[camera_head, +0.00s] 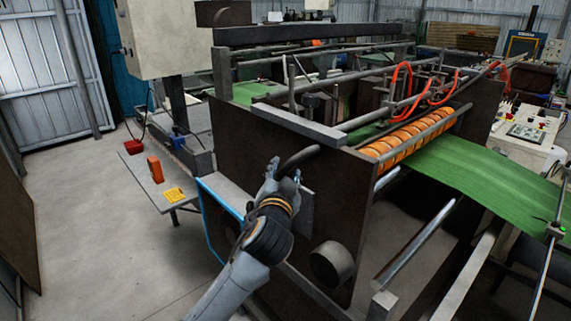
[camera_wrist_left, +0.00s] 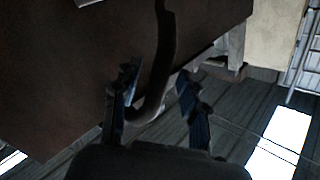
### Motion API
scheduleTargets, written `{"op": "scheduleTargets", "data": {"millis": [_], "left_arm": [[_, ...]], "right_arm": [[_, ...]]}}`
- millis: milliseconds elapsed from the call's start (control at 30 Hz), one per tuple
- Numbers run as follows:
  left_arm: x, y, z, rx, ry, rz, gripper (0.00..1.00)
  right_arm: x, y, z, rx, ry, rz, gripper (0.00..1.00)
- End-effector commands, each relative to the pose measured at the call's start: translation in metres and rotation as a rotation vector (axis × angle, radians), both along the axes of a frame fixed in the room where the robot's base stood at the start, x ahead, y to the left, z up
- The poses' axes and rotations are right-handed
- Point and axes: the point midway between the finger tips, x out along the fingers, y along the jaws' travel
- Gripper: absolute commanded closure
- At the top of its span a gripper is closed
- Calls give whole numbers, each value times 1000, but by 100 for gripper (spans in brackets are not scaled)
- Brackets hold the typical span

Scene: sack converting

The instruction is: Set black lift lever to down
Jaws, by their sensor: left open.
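The black lift lever (camera_head: 300,156) is a dark curved bar on the brown side plate of the machine. In the head view it slants up to the right from my left gripper (camera_head: 283,170). In the left wrist view the lever (camera_wrist_left: 163,60) curves down between the two spread fingers of my left gripper (camera_wrist_left: 157,92). The fingers are open, one on each side of the lever's end; I cannot tell whether either touches it. The gripper partly hides the lever's end in the head view. My right gripper is not in view.
The brown side plate (camera_head: 240,145) stands close behind the gripper. Orange rollers (camera_head: 405,142) and a green sheet (camera_head: 470,172) lie to the right. A small side table (camera_head: 150,187) holds an orange block (camera_head: 155,169) and a yellow item (camera_head: 174,195). Floor at left is clear.

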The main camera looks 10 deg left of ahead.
Motion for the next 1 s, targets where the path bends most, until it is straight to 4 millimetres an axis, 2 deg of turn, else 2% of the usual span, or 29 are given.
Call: {"op": "scheduleTargets", "data": {"millis": [200, 467, 500, 700, 1000], "left_arm": [[15, 1, 0, 1, 0, 0, 57], [16, 2, 0, 0, -1, -1, 57], [16, 2, 0, 0, -1, -1, 59], [16, 1, 0, 0, 0, 0, 100], [17, 1, 0, -1, 1, 0, 100]], "right_arm": [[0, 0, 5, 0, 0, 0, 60], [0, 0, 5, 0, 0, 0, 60], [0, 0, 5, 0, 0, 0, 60], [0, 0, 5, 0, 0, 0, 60], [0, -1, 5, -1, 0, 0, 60]]}}
